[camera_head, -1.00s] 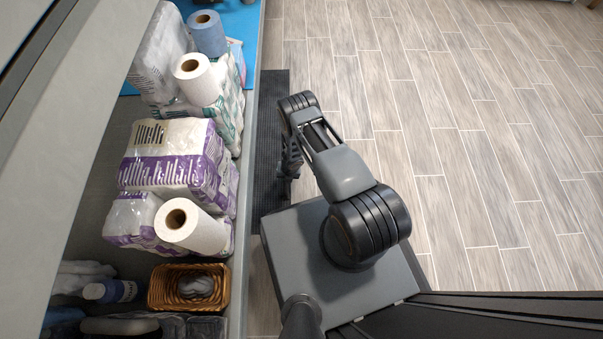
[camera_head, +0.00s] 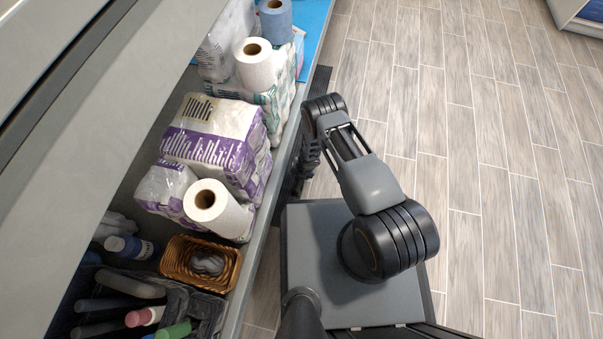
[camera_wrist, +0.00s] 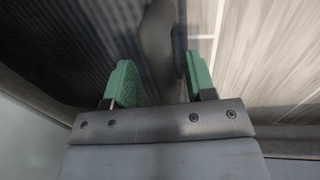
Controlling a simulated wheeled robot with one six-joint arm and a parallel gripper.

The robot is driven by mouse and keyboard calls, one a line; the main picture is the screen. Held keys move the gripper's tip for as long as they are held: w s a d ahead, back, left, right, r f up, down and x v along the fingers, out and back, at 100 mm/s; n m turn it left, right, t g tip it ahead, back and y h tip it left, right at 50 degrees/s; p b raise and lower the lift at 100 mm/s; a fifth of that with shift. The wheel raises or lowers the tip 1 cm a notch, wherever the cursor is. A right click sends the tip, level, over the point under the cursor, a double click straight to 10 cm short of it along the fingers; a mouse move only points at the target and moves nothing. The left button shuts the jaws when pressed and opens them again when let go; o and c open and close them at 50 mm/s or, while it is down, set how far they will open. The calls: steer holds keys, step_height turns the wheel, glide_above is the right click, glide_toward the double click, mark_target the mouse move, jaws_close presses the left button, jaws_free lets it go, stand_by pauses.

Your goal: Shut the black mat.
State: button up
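The black mat (camera_head: 319,82) lies on the floor along the rack's right side in the head view, partly hidden by the rack and my arm. In the wrist view a dark ribbed surface, which looks like the mat (camera_wrist: 50,55), fills the left side. My gripper (camera_wrist: 160,82) has two green-padded fingers spread apart. A smooth dark shape shows beyond and between them; I cannot tell what it is or whether it touches them. In the head view my gripper hangs beside the rack, over or near the mat, mostly hidden by my arm.
The rack's shelf edge (camera_head: 262,222) runs close along the left of my arm. On it are wrapped paper packs (camera_head: 215,140), paper rolls (camera_head: 216,208), a wicker basket (camera_head: 228,282) and a dark caddy (camera_head: 205,308). Open tiled floor (camera_head: 490,170) lies to the right.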

step_height(320, 180, up, 14)
steer(key=d+p, duration=0.2)
steer(key=p, duration=0.5)
steer(key=shift+s+d+f, duration=0.2)
steer(key=shift+s+d, duration=0.15)
steer(key=shift+s, duration=0.05)
